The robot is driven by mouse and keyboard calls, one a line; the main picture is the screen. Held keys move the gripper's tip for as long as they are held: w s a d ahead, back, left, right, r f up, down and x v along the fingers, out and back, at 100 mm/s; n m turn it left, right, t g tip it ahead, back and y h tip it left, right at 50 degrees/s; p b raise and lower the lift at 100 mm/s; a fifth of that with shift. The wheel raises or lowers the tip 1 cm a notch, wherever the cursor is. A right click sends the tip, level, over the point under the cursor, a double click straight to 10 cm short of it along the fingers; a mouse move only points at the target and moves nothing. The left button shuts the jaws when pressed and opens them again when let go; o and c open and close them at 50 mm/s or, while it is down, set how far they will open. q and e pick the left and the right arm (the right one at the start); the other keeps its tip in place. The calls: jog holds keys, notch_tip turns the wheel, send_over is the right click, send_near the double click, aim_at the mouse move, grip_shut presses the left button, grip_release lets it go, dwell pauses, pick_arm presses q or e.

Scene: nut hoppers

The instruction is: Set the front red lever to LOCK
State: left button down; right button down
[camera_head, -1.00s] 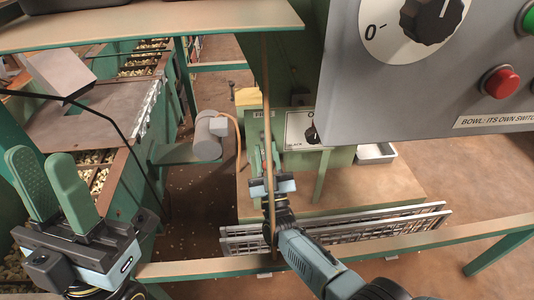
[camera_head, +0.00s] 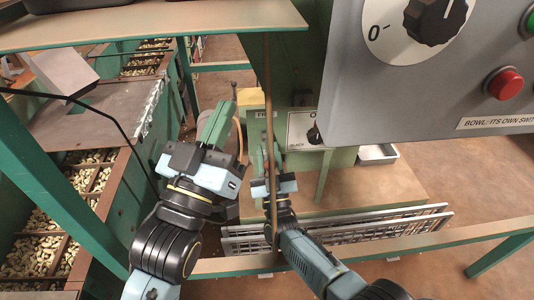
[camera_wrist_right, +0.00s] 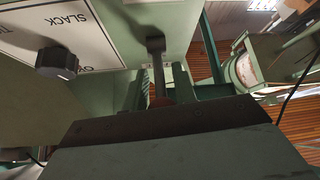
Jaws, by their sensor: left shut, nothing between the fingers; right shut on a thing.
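The front red lever shows in the right wrist view as a dark shaft (camera_wrist_right: 158,72) coming out of a green housing (camera_head: 294,167), with a bit of red at its near end. My right gripper (camera_head: 268,158) reaches to the housing's left part and is shut on the lever; the fingers and a brown upright bar partly hide it in the head view. A partly covered label (camera_head: 262,114) sits above. I cannot read a LOCK mark. My left gripper (camera_head: 217,124) is shut and empty, raised left of the housing, apart from it.
A black knob (camera_wrist_right: 57,63) on a white SLACK plate sits beside the lever. A grey control box (camera_head: 440,75) with a dial and red button hangs at upper right. Hoppers of nuts (camera_head: 35,255) stand at left. A rail and metal grating (camera_head: 385,229) cross in front.

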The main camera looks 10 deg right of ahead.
pick_arm(q)
jog(key=w+d+f+g+y, duration=0.2)
jog(key=w+d+f+g, duration=0.1)
jog(key=d+f+g, duration=0.1)
pick_arm(e)
jog(key=shift+r, duration=0.1)
pick_arm(q)
jog(key=n+g+y, duration=0.4)
jog(key=g+y, duration=0.1)
jog(key=y, duration=0.1)
send_near(268, 151)
jog(key=w+r, duration=0.1)
jog(key=w, duration=0.3)
jog(key=f, duration=0.2)
jog(key=shift+w+d+f, duration=0.5)
jog(key=shift+f, duration=0.4)
